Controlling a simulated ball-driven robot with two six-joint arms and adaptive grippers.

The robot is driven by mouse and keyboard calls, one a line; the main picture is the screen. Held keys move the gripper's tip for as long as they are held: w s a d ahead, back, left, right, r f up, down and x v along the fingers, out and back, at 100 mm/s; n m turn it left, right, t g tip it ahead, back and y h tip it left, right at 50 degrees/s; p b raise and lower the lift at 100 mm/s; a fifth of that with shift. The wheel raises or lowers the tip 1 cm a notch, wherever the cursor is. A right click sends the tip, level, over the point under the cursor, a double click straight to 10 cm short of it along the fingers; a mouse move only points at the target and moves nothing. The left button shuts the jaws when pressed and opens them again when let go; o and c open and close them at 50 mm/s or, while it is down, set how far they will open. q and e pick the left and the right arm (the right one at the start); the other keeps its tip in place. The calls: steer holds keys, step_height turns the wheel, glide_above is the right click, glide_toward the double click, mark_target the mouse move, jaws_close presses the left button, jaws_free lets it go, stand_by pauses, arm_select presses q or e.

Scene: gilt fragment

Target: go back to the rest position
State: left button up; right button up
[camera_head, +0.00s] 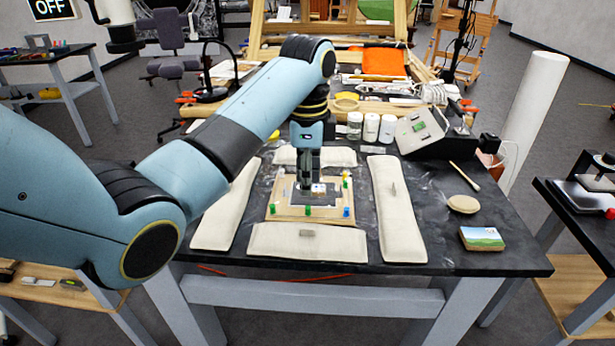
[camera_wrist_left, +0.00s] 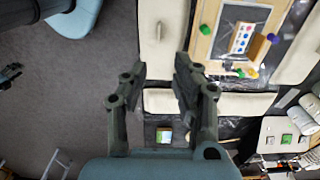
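My left arm reaches in from the left in the head view. My left gripper (camera_head: 308,186) points down over a wooden board (camera_head: 290,211) with a dark middle and several coloured pegs. In the left wrist view, its fingers (camera_wrist_left: 160,68) stand apart with nothing between them, so it is open. A small pale piece with coloured dots (camera_wrist_left: 240,38) lies on the board there, to the right of the fingers; in the head view the gripper partly hides that spot. A small dark part (camera_wrist_left: 10,75) at the wrist view's left edge may be my right gripper; I cannot tell.
Pale padded bags (camera_head: 308,243) surround the board on the black table (camera_head: 420,257). White jars (camera_head: 371,127) and a dark device (camera_head: 435,130) stand behind. A round pad (camera_head: 463,204) and a picture box (camera_head: 481,238) lie at right. A white roll (camera_head: 533,115) stands beyond.

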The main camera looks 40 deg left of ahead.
stand_by(0.4)
arm_select(q)
steer(key=s+f+n+b, duration=0.3)
steer(key=s+f+b, duration=0.3)
steer(key=s+f, duration=0.9)
steer(key=s+f+n+b, duration=0.4)
steer(key=s+f, duration=1.2)
steer(key=f, duration=0.9)
steer(key=s+f+n+b, duration=0.4)
steer(key=s+f+b, duration=0.4)
steer(key=s+f, duration=0.7)
step_height(320, 180, down, 5)
steer(key=shift+s+f+t+y, duration=0.15)
steer(key=shift+s+t+y, duration=0.25)
steer(key=shift+s+a, duration=0.1)
steer(key=shift+s, duration=0.05)
